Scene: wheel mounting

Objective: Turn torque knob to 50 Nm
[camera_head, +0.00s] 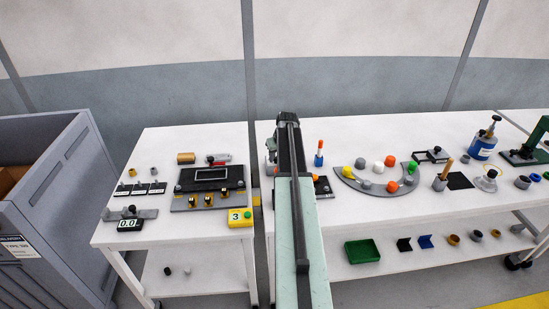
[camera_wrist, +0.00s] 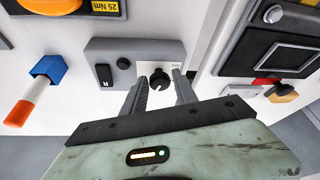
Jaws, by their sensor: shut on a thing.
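In the wrist view, a black torque knob (camera_wrist: 159,79) sits on a white dial plate on a grey box (camera_wrist: 98,52). My gripper (camera_wrist: 160,76) has one finger on each side of the knob and is shut on it. Small print beside the knob is too small to read, so its setting cannot be told. In the head view my arm reaches over the right-hand table and hides the knob.
The grey box also bears a black switch marked R (camera_wrist: 104,76) and a small black button. A blue holder with an orange-tipped stick (camera_wrist: 41,82) stands to its left. A yellow 25 Nm label (camera_wrist: 104,6) shows at the top. A dark panel (camera_wrist: 278,45) lies right.

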